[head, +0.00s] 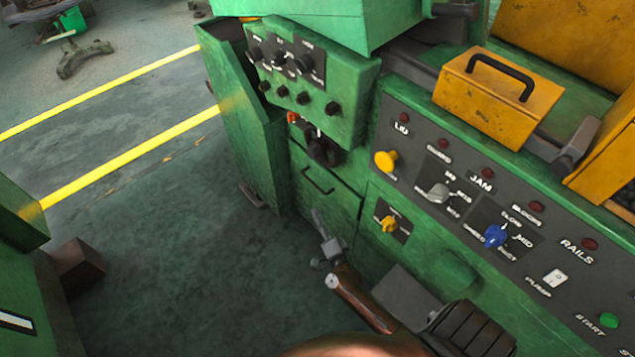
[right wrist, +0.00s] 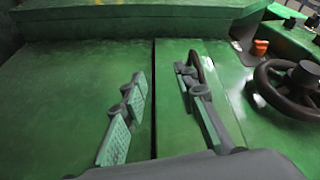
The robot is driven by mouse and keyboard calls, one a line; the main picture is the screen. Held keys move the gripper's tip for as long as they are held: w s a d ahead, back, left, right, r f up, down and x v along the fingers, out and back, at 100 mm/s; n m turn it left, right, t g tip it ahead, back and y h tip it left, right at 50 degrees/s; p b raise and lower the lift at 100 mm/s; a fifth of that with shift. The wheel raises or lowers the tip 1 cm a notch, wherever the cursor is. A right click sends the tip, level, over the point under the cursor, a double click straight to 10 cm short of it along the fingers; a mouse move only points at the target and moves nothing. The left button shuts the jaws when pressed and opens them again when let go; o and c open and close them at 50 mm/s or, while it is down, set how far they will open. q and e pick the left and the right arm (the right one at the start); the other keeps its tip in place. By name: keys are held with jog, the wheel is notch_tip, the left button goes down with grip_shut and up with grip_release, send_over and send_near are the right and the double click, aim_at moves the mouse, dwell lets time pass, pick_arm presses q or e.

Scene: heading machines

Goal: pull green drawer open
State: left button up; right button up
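The green drawer (head: 335,205) is a front panel low on the green machine, with a dark bar handle (head: 318,181). Its front looks flush with the machine. My right gripper (head: 322,236) is just below and in front of the handle. In the right wrist view, the two fingers of my right gripper (right wrist: 160,98) are spread apart with nothing between them. The handle (right wrist: 200,68) shows by the right finger, which hides part of it. I cannot tell whether they touch. My left gripper is not in view.
A control box (head: 310,85) with several knobs overhangs above the drawer, with a dark handwheel (head: 322,148) under it. A control panel (head: 480,210) with coloured knobs slopes away to the right. Open floor (head: 190,240) lies to the left.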

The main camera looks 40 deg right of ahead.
jog(key=m+h, duration=0.1)
jog(key=m, duration=0.1)
send_near(313, 182)
jog(key=w, duration=0.2)
jog(key=x, duration=0.7)
jog(key=shift+d+f, duration=0.35)
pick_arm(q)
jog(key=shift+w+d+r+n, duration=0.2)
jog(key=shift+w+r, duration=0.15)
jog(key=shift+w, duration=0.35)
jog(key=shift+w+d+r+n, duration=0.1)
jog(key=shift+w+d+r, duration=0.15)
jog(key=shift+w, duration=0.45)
pick_arm(e)
jog(key=shift+w+d+r, duration=0.1)
jog(key=shift+w+d, duration=0.05)
jog(key=shift+w, duration=0.4)
jog(key=shift+c, duration=0.5)
grip_shut()
